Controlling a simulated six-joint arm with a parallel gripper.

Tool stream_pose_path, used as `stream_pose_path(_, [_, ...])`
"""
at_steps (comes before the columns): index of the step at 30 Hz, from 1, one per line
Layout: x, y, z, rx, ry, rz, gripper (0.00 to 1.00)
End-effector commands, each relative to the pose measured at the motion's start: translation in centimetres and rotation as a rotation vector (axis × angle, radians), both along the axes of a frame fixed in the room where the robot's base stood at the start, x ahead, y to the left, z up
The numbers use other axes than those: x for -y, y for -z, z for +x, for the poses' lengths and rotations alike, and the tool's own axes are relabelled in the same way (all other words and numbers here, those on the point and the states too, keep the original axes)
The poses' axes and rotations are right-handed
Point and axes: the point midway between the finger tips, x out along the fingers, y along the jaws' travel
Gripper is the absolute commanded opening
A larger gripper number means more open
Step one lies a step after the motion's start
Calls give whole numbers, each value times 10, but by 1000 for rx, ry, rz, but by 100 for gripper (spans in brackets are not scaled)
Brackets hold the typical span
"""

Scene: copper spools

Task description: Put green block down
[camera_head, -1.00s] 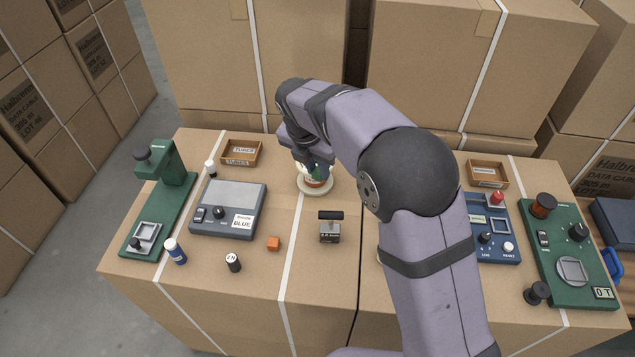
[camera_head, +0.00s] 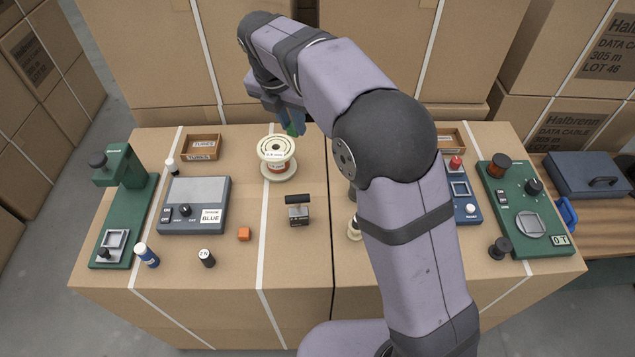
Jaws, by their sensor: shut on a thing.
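My gripper (camera_head: 291,122) is above the boxes' top, just behind and to the right of a cream spool (camera_head: 276,158). It is shut on the green block (camera_head: 292,130), of which only a small part shows between the fingers.
A green press (camera_head: 125,200) stands left, a tray (camera_head: 201,147) behind. My arm hides part of the right side.

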Motion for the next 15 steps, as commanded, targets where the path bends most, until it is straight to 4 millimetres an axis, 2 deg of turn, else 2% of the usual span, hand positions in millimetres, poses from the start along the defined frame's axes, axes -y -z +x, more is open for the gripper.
stream_pose_path(2, [18,-4,-3,-2,29,-1,0])
stream_pose_path(8, [56,13,-21,-3,72,-3,0])
stream_pose_path(12, [79,38,-37,-5,80,-1,0])
stream_pose_path(15, [86,60,-47,-4,58,-1,0])
